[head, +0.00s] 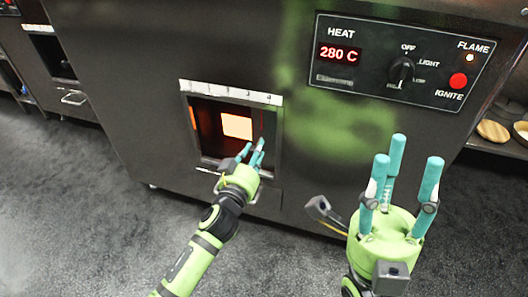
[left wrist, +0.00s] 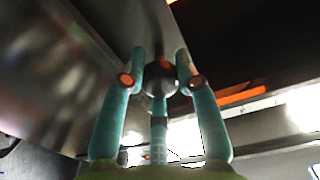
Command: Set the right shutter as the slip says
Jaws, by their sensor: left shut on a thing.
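The front opening (head: 221,122) sits low on the dark oven, with a bright orange glow inside. A pale strip with number marks (head: 232,92) runs above it. A dark shutter panel (head: 268,125) seems to cover the opening's right side; its edge is hard to make out. My left gripper (head: 252,152) is at the opening's lower right. In the left wrist view its fingers are shut around a dark round knob (left wrist: 160,78), mostly hidden by them in the head view. My right gripper (head: 402,160) is open and empty, in front of the oven. I see no readable slip.
A control panel (head: 410,62) reads HEAT 280 C, with a dial, a red ignite button and a lit flame lamp. Another unit (head: 60,60) with a similar opening stands at left. Shelves with round boards (head: 492,130) are at right. The floor is clear.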

